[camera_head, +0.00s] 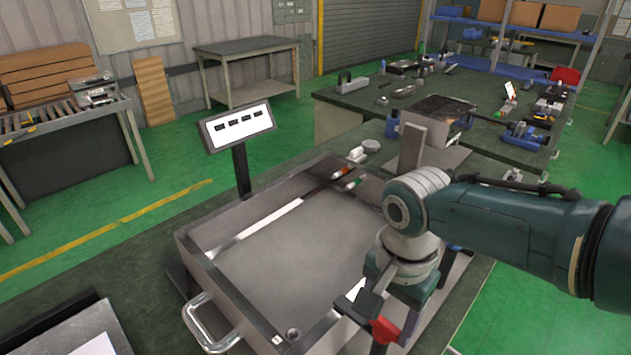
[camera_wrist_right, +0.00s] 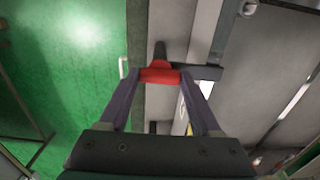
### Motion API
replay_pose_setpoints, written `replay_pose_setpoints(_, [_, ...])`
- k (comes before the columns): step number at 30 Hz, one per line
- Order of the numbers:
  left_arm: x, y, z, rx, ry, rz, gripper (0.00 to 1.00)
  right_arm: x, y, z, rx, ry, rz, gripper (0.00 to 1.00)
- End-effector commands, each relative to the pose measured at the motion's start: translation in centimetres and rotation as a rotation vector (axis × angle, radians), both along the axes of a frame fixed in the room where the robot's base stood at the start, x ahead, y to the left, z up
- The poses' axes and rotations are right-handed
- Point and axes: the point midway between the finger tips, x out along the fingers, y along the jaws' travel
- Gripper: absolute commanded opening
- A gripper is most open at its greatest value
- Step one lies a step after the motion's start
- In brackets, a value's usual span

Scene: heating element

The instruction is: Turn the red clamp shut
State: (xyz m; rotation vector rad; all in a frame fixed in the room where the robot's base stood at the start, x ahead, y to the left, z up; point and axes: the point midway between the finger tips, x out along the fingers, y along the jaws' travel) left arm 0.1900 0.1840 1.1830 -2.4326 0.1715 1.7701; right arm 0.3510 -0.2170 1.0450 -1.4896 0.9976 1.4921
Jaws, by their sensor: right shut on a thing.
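The red clamp (camera_head: 383,329) is on the near right side of a grey metal tray (camera_head: 235,290). In the right wrist view the red clamp (camera_wrist_right: 160,75) shows as a short red bar with a dark stem, lying between the fingertips. My right gripper (camera_head: 377,320) reaches down over the tray's right edge and is shut on the red clamp. In the right wrist view its two fingers (camera_wrist_right: 160,82) touch the bar's two ends. My forearm and gripper hide part of the tray's right wall. My left gripper is not in view.
A display panel on a post (camera_head: 238,127) stands behind the tray's left side. A metal handle (camera_head: 207,325) sticks out at the tray's front left. A workbench with tools (camera_head: 470,110) stands beyond. Green floor (camera_wrist_right: 65,75) lies beside the table edge.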

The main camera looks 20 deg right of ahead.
Motion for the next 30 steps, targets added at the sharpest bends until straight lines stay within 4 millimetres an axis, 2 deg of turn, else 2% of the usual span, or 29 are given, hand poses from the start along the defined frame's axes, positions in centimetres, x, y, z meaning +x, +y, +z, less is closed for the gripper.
replay_pose_setpoints(14, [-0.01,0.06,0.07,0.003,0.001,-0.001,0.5,0.05,-0.09,0.06,-0.001,0.0,-0.019,0.0])
replay_pose_setpoints(15, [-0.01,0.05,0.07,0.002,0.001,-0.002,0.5,0.05,-0.09,0.06,-0.001,0.0,-0.019,0.68])
replay_pose_setpoints(22, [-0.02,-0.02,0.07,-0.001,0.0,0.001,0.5,0.05,-0.06,0.05,-0.001,0.0,-0.016,0.94])
replay_pose_setpoints(30, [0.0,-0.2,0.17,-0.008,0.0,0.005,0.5,0.04,-0.04,0.16,-0.001,-0.001,-0.014,0.95])
